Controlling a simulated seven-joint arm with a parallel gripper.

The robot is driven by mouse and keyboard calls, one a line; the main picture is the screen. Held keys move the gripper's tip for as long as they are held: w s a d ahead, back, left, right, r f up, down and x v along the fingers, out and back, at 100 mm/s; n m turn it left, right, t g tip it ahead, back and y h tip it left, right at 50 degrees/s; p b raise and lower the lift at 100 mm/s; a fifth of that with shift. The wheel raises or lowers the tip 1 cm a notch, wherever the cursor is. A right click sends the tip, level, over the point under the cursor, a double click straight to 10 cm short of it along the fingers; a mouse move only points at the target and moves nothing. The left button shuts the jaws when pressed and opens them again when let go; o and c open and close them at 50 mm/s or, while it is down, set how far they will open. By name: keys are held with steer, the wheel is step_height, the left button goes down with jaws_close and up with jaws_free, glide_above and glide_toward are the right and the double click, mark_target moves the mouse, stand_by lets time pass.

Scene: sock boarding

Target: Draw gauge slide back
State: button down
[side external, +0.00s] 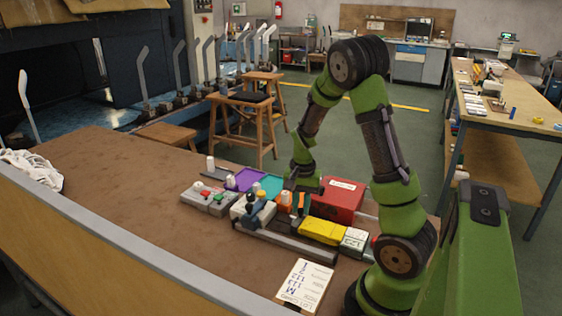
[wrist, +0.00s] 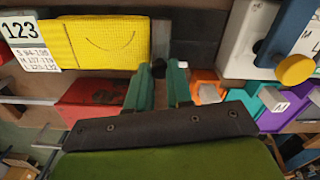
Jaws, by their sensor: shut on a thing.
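My gripper (wrist: 159,74) reaches past the red box toward the gauge. In the wrist view a small dark knob (wrist: 158,67) sits between its fingertips, and the gripper is shut on it. The fingers cover much of what lies below the knob. The yellow sock (wrist: 108,40) lies flat next to a display reading 123 (wrist: 18,30) and a size label. In the side view my gripper (side external: 298,207) is beside the yellow sock (side external: 322,231), behind the dark gauge rail (side external: 285,243). The side view does not show the grip clearly.
A red box (side external: 337,199) stands close to my gripper. Orange, teal and purple trays (wrist: 275,105) lie to one side. A blue block with a yellow knob (wrist: 296,68) stands near a white block (wrist: 240,45). A size card (side external: 304,284) lies at the table front.

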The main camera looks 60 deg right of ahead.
steer(key=w, duration=0.4)
steer(key=shift+w, duration=0.2)
steer(key=c, duration=1)
jaws_free()
step_height(320, 180, up, 17)
steer(key=s+a+r+n+t, duration=0.1)
steer(key=s+a+n+t, duration=0.1)
steer(key=a, duration=0.6)
steer(key=s+a+r+n+t+y, duration=0.1)
steer(key=s+a+n+t, duration=0.1)
steer(key=a+n, duration=0.3)
steer(key=s+a+r+n+t+y, duration=0.1)
steer(key=s+a+n+t, duration=0.2)
steer(key=a, duration=0.7)
steer(key=shift+s+a+n, duration=0.35)
steer(key=shift+s+n, duration=0.35)
steer(key=shift+s, duration=0.15)
